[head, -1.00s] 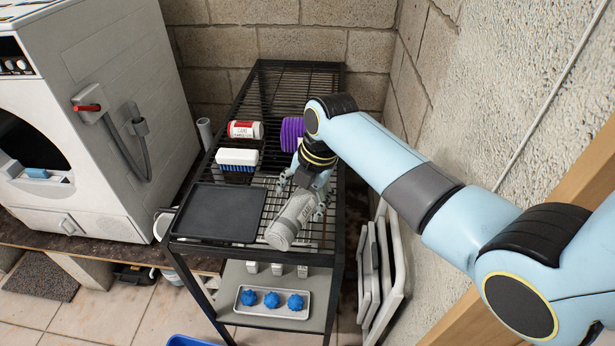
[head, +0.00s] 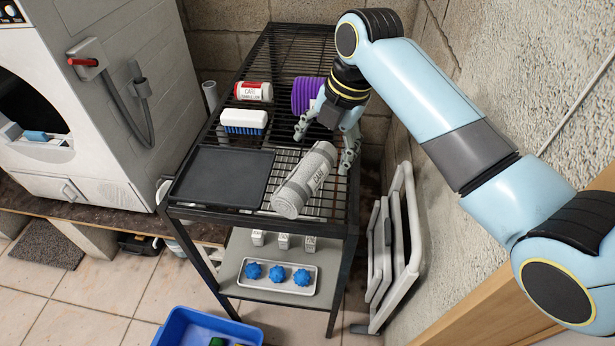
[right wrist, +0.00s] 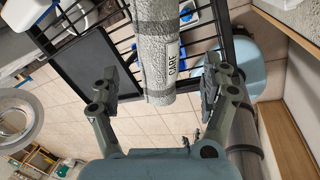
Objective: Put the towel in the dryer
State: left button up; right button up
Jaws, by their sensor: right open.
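The towel (head: 306,178) is a grey roll with a CARE label, lying aslant on the black wire rack beside the dark tray. It also shows in the right wrist view (right wrist: 158,45), upright in the picture between my fingers. My right gripper (head: 327,145) is open, near the far end of the roll, one finger to each side; it looks apart from the towel, but contact is hard to judge. The white dryer (head: 105,60) stands at the left, its dark round opening partly cut off by the picture edge. My left gripper is out of view.
On the rack (head: 262,220) are the tray (head: 222,178), a brush (head: 243,120), a red-and-white CARE container (head: 253,91) and a purple ribbed item (head: 306,95). Blue balls sit below. A blue bin (head: 205,330) and folded white frames (head: 400,240) stand on the floor.

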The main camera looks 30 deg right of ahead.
aim_at(314, 164)
jog(key=x, duration=0.7)
jog(key=shift+w+a+f, duration=0.15)
jog(key=shift+a+f, duration=0.05)
jog(key=shift+a, duration=0.05)
jog(key=shift+r, duration=0.1)
jog(key=c, duration=1.6)
